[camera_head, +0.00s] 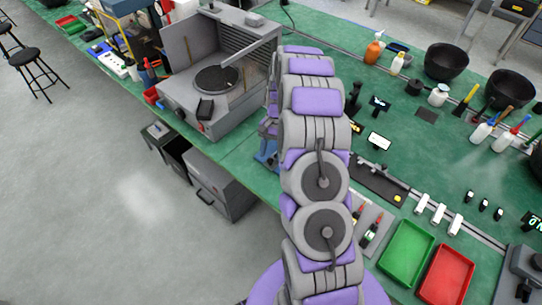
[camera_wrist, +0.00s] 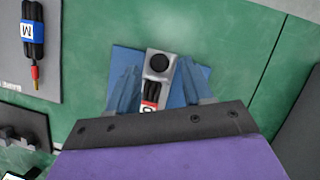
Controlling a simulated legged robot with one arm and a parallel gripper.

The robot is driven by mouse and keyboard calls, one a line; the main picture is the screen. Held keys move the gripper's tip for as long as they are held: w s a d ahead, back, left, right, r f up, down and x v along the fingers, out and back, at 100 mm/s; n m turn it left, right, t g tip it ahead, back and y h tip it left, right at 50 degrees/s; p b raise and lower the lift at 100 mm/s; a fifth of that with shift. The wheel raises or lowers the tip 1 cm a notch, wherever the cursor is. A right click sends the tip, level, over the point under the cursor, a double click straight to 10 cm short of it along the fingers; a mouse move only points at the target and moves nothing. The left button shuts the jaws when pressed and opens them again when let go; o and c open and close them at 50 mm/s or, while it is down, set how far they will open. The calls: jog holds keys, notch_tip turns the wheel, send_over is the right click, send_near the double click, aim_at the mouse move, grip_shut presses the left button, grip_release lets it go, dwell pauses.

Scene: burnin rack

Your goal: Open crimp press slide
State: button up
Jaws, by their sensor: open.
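A small grey device with a round black knob (camera_wrist: 159,63) and dark bars below it stands on a blue plate (camera_wrist: 125,60) in the wrist view. It appears to be the crimp press with its slide. A red-and-white label sits at its near end. My gripper (camera_wrist: 157,68) is open, with one blue finger on each side of the device. I cannot tell whether the fingers touch it. In the head view my arm hides most of this spot; only a bit of blue (camera_head: 266,157) shows at its left edge.
The green bench (camera_head: 245,150) carries a large grey machine (camera_head: 205,75) left of my arm. A green tray (camera_head: 405,252) and a red tray (camera_head: 445,275) lie at the lower right. In the wrist view, a black cable bundle (camera_wrist: 32,30) lies on a grey panel at left.

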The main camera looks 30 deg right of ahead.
jog(key=shift+s+a+f, duration=0.2)
jog(key=shift+a+f, duration=0.05)
jog(key=shift+f, duration=0.4)
jog(key=shift+c, duration=0.2)
grip_shut()
